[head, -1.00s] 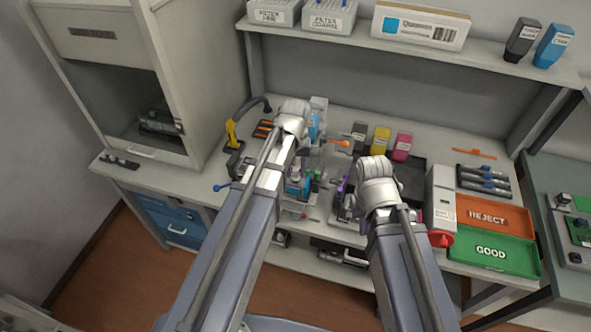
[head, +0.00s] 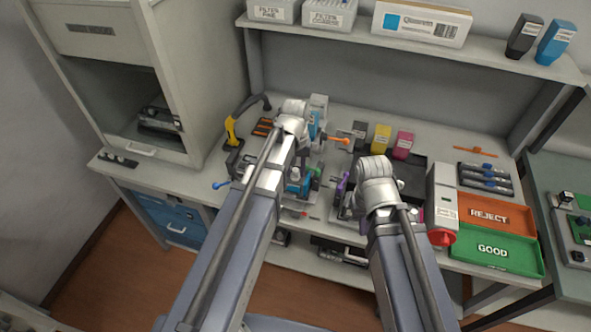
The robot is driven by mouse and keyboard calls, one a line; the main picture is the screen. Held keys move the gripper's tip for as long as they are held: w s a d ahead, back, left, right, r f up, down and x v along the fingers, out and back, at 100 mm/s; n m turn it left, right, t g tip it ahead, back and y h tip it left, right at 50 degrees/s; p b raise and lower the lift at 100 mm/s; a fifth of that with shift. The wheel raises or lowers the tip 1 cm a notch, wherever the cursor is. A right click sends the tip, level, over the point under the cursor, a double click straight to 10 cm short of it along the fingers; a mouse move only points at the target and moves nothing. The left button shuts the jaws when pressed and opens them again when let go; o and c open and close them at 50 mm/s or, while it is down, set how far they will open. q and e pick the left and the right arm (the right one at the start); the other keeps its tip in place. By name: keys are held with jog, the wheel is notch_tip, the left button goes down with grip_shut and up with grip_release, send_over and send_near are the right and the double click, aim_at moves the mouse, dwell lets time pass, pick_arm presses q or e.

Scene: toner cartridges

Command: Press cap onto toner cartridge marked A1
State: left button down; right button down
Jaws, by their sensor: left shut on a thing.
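My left gripper (head: 302,146) is mostly hidden by its own wrist, over the fixtures at the left middle of the bench. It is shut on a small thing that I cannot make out. A blue cartridge-like block (head: 299,186) sits in a fixture just below it, partly covered by my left arm. Black (head: 359,130), yellow (head: 381,138) and magenta (head: 402,145) toner cartridges stand in a row to the right. The A1 mark and the cap cannot be picked out. My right gripper (head: 346,200) is low beside a purple part (head: 342,185); its fingers are too hidden to judge.
An orange-tipped lever (head: 339,139) and a blue-tipped lever (head: 221,185) stick out near my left arm. A yellow-handled tool (head: 231,131) stands at left. Red REJECT (head: 511,228) and green GOOD (head: 520,265) trays lie at right. A shelf (head: 430,57) runs along the back.

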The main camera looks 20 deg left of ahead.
pick_arm(q)
jog(key=shift+f, duration=0.25)
dwell(0.4)
jog(key=shift+c, duration=1)
grip_release()
jog(key=shift+r, duration=0.15)
jog(key=shift+r+p, duration=3.4)
jog(key=shift+r, duration=0.05)
